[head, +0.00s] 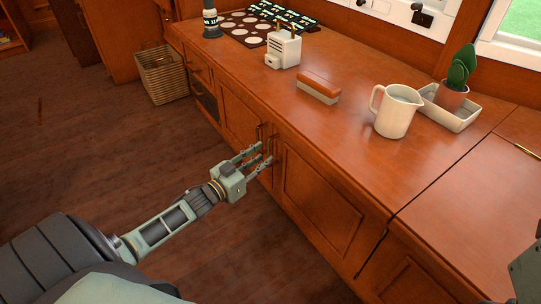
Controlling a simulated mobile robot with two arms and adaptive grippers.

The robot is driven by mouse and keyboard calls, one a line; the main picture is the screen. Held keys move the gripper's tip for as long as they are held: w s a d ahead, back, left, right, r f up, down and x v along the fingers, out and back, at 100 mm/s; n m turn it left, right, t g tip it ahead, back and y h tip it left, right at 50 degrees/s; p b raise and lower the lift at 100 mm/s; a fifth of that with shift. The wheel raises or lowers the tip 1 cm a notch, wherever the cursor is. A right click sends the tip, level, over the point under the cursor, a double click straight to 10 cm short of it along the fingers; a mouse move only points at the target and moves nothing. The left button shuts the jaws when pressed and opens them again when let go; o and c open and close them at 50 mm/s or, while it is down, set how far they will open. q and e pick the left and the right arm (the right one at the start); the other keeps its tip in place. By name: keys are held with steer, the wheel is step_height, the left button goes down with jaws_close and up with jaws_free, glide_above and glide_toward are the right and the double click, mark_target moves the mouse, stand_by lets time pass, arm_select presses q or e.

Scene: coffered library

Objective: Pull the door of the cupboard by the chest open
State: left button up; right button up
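The wooden cupboard under the counter has a left door (240,118) and a right panelled door (322,198). Both look shut. Dark upright handles sit close together where the doors meet. My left gripper (260,155) is in front of them, its two fingers apart and pointing at the handles. The fingertips overlap the handle of the right door in the picture; I cannot tell whether they touch it. The gripper hides part of the door edges. My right gripper's fingers are not in view. I cannot clearly make out which piece is the chest.
On the counter (240,72) stand a white pitcher (395,112), a brush (318,87), a toaster-like white box (284,50) and a potted cactus (455,92) in a tray. A wicker basket (162,75) stands on the floor. The floor before the doors is otherwise clear.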

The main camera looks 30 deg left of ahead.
mark_target(269, 154)
arm_select(q)
steer(key=shift+w+d+b, duration=0.2)
steer(key=shift+w+b, duration=0.1)
steer(key=shift+w, duration=0.6)
steer(key=shift+w+d+b, duration=0.15)
steer(key=shift+w+b, duration=0.15)
steer(key=shift+w, duration=0.6)
jaws_close()
